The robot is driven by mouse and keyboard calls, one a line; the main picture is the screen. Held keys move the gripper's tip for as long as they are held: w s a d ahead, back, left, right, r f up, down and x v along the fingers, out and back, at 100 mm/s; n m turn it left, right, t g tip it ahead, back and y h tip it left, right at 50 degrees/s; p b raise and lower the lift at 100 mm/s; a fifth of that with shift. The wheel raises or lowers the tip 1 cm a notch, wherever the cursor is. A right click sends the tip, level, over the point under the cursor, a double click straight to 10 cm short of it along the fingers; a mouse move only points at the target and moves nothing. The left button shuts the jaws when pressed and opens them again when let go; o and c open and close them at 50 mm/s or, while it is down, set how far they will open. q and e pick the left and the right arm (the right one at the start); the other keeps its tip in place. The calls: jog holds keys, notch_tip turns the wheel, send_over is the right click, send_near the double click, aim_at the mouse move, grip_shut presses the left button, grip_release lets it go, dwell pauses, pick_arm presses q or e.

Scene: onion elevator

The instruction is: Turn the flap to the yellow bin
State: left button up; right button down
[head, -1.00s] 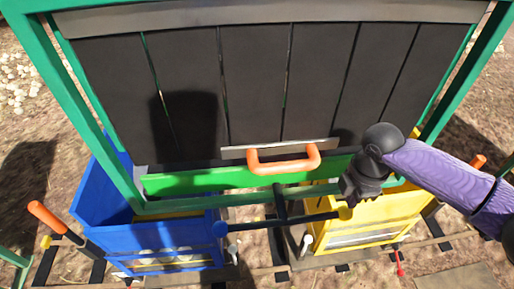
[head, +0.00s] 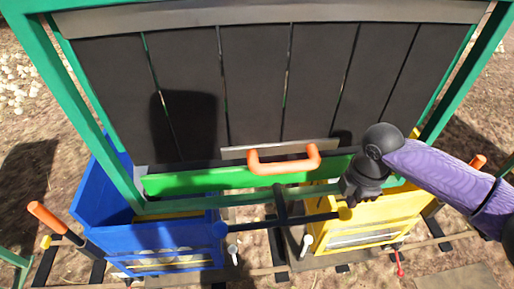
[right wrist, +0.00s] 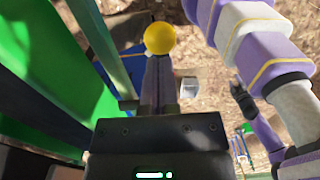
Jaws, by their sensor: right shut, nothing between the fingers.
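The flap lever is a black crossbar (head: 285,222) with a blue ball (head: 220,229) at its left end and a yellow ball (head: 346,213) at its right end. The yellow bin (head: 375,214) stands below right, the blue bin (head: 165,238) below left. My right gripper (head: 350,203) is shut and empty, right by the yellow ball. In the right wrist view its closed fingers (right wrist: 157,85) point at the yellow ball (right wrist: 159,38); I cannot tell whether they touch. The flap itself is hidden. A dark gripper shape, likely my left gripper (right wrist: 238,92), shows small; its jaws are unclear.
A black slatted panel (head: 255,85) with an orange handle (head: 284,160) and a green board (head: 220,180) stands above the bins. Green frame posts (head: 70,105) flank it. An orange-gripped lever (head: 48,217) stands at the left. Rails run beneath the bins.

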pick_arm(q)
jog(key=shift+a, duration=0.3)
